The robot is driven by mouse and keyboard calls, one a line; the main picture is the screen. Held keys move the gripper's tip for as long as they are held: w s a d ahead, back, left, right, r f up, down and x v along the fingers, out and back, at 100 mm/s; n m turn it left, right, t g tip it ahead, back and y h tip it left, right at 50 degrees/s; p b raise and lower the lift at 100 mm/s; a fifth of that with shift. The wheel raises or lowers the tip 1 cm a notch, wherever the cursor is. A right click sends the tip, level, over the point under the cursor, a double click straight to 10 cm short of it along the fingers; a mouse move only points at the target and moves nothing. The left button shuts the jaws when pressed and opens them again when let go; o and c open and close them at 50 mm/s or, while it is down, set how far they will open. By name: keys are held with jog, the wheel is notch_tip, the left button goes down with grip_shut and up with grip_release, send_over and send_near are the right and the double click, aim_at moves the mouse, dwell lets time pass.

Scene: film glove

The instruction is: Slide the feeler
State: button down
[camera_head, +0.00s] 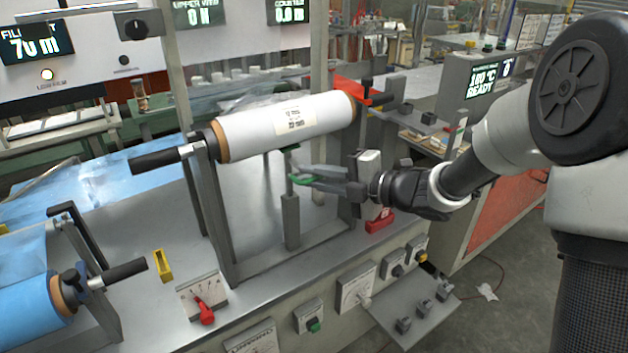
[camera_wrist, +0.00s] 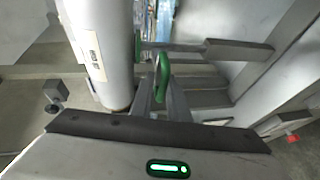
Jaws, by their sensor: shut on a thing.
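The feeler is a grey post (camera_head: 291,218) that stands below the white film roll (camera_head: 280,124), with a green tip close under the roll. In the wrist view, its grey bar (camera_wrist: 238,48) runs across to a green end (camera_wrist: 138,47) beside the roll; I cannot tell if they touch. A green loop (camera_wrist: 163,68) shows between my fingers. My gripper (camera_head: 318,182) reaches in from the right and is shut on this green loop, apparently the feeler's handle. The fingers hide part of the loop.
A blue film roll (camera_head: 30,306) sits at the lower left. A yellow block (camera_head: 162,266) and a gauge with a red lever (camera_head: 205,312) lie on the bench. A red block (camera_head: 379,222) is near my wrist. Frame uprights flank the white roll.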

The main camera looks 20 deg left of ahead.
jog(key=shift+d+f, duration=0.1)
jog(key=c, duration=1.8)
grip_release()
jog(key=shift+c, duration=0.2)
jog(key=p+v, duration=0.1)
jog(key=v, duration=1.6)
jog(key=shift+d+p, duration=0.25)
jog(key=shift+p, duration=0.15)
jog(key=shift+s, duration=0.1)
